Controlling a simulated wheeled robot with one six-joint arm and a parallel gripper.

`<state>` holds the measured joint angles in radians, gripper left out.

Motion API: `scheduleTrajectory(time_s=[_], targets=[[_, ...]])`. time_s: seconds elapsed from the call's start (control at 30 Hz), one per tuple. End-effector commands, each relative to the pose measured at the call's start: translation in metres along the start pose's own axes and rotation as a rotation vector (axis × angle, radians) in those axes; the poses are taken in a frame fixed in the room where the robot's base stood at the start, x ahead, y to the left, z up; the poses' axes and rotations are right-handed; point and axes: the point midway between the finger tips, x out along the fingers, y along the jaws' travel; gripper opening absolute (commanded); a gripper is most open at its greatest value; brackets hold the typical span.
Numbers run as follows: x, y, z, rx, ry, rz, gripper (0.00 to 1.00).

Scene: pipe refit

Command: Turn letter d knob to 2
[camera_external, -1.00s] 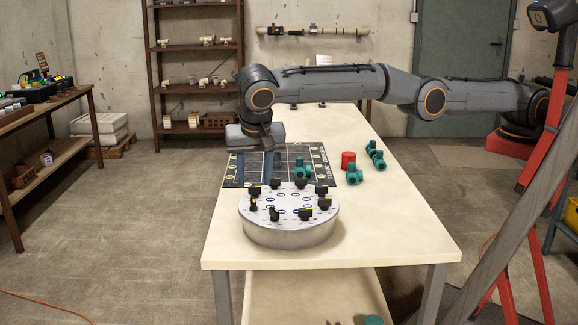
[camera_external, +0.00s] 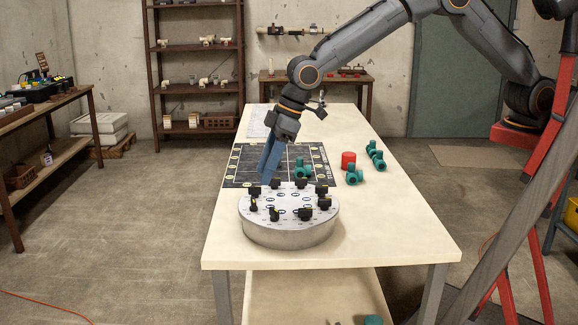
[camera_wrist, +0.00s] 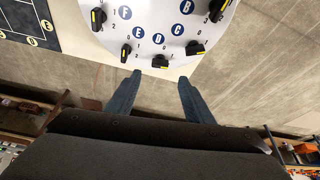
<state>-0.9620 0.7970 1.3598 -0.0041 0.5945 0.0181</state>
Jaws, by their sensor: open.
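The round white-topped panel (camera_wrist: 150,15) carries several black knobs beside blue letter discs. In the wrist view the letter D disc (camera_wrist: 158,38) is in the middle, and the black knob nearest it (camera_wrist: 160,61) shows some yellow; its setting is too small to tell. My gripper (camera_wrist: 160,77) is open and empty, its two blue fingers apart just short of that knob in the picture. In the external view the grey drum under the panel (camera_external: 290,234) stands on the table, and my gripper (camera_external: 266,180) points down over its far left edge. Which knob there is D, I cannot tell.
Other knobs stand close by, at E (camera_wrist: 125,53) and C (camera_wrist: 195,48). A dark marked mat (camera_external: 240,162) lies behind the drum. Green fittings (camera_external: 354,175) and a red cylinder (camera_external: 348,160) are to the right. The table front (camera_external: 380,245) is clear.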

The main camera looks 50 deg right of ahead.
Motion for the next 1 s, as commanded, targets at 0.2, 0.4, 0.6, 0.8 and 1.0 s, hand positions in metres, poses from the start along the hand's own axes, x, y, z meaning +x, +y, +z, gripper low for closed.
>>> scheduleTrajectory(time_s=[0.2,0.4,0.6,0.8,1.0], targets=[[0.016,0.000,0.002,-0.014,0.001,-0.001,0.48],[0.044,0.000,0.002,-0.013,0.000,-0.001,0.48],[0.067,0.000,0.002,-0.013,0.002,-0.001,0.48],[0.077,0.000,0.001,-0.012,0.003,-0.001,0.48],[0.078,0.000,0.002,-0.012,0.003,-0.001,0.48]])
